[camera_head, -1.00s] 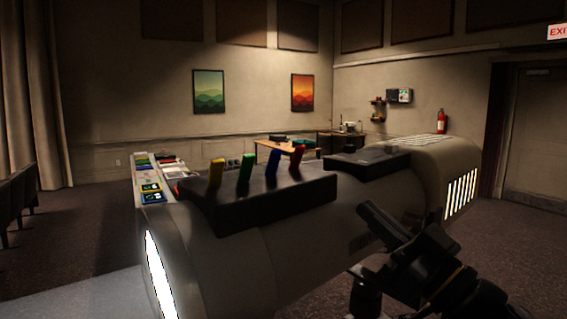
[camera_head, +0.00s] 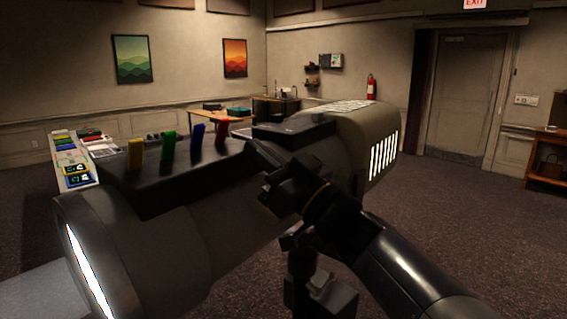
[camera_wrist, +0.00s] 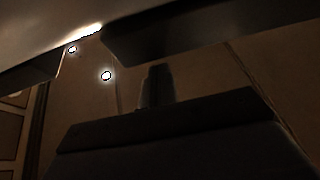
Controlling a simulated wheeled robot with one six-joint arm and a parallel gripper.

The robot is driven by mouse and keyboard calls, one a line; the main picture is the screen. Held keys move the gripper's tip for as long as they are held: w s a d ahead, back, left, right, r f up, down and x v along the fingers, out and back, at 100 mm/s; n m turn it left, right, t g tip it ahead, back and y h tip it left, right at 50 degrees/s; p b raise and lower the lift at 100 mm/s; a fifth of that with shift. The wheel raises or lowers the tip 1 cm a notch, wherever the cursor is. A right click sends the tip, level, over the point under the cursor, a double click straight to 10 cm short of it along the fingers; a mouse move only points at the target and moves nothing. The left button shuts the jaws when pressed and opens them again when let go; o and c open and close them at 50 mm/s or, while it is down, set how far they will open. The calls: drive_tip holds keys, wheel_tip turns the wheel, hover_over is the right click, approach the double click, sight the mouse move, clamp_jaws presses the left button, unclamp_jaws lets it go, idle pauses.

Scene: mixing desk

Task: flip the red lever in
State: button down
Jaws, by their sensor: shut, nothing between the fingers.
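The red lever (camera_head: 221,132) is the rightmost in a row on the black lever box (camera_head: 165,193). It stands up from the box with its top leaning slightly right. My gripper (camera_head: 257,152) is at the right end of the box, a little right of and lower than the red lever, with a small gap in the picture. I cannot tell its distance in depth. The gripper is shut and empty. In the dark wrist view, my finger (camera_wrist: 156,86) shows at the middle and no lever is in sight.
The blue lever (camera_head: 197,134), green lever (camera_head: 169,148) and yellow lever (camera_head: 135,154) stand left of the red one. A dark flat panel (camera_head: 293,128) lies behind my gripper on the rounded grey desk (camera_head: 352,122). Open carpet lies to the right.

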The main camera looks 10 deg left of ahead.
sight(226, 123)
drive_tip(key=p+x, duration=0.1)
drive_tip(key=x, duration=0.4)
drive_tip(key=shift+w+a+r, duration=0.15)
drive_tip(key=shift+w+a, duration=0.05)
drive_tip(key=shift+a, duration=0.05)
drive_tip(key=shift+a+r+p, duration=0.1)
drive_tip(key=shift+p, duration=0.25)
